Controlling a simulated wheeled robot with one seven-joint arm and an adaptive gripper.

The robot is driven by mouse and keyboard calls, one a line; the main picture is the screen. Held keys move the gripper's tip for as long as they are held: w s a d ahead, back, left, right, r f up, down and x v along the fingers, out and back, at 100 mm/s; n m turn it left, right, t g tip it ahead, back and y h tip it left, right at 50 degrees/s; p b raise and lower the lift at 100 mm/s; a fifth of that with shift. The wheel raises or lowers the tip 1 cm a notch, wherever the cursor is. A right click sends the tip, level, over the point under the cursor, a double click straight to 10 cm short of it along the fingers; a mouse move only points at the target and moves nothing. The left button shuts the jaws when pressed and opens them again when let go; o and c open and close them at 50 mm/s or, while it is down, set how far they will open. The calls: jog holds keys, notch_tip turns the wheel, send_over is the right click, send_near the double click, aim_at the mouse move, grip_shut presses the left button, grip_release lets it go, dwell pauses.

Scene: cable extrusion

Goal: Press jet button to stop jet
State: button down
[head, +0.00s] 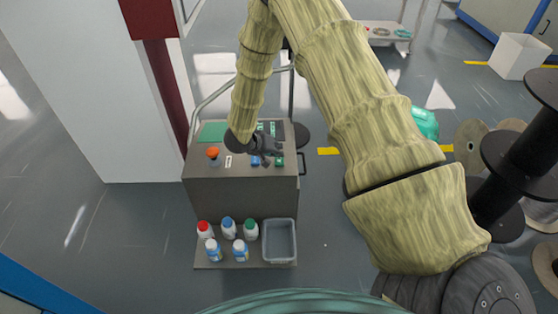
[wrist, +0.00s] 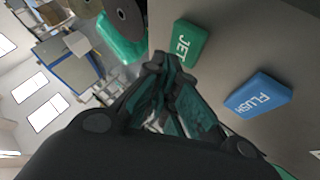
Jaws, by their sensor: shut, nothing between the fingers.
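The green jet button (wrist: 190,44), marked JET, sits on the grey panel (wrist: 240,30) in the wrist view. The blue button (wrist: 259,95), marked FLUSH, is to its right and lower in that view. In the head view the jet button seems to be the small green one (head: 279,161) at the front right of the console (head: 235,187). My gripper (wrist: 170,68) is shut and empty, with its tips close to the left of the jet button in the wrist view. I cannot tell whether they touch it. In the head view my gripper (head: 268,147) is over the console top.
An orange-red knob (head: 213,153) stands at the console's left. A shelf below holds several bottles (head: 228,228) and a grey bin (head: 279,240). A white wall (head: 95,80) rises at the left. Black and brown spools (head: 510,165) stand at the right.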

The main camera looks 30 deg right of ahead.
aim_at(277, 159)
jog(key=shift+f, duration=0.9)
dwell(1.5)
jog(key=shift+r, duration=0.1)
jog(key=shift+r+p, duration=0.85)
jog(key=shift+p, duration=0.25)
notch_tip(277, 159, up, 5)
jog(key=p, duration=0.4)
jog(key=shift+s+f, duration=0.1)
jog(key=shift+f, duration=0.05)
dwell(0.8)
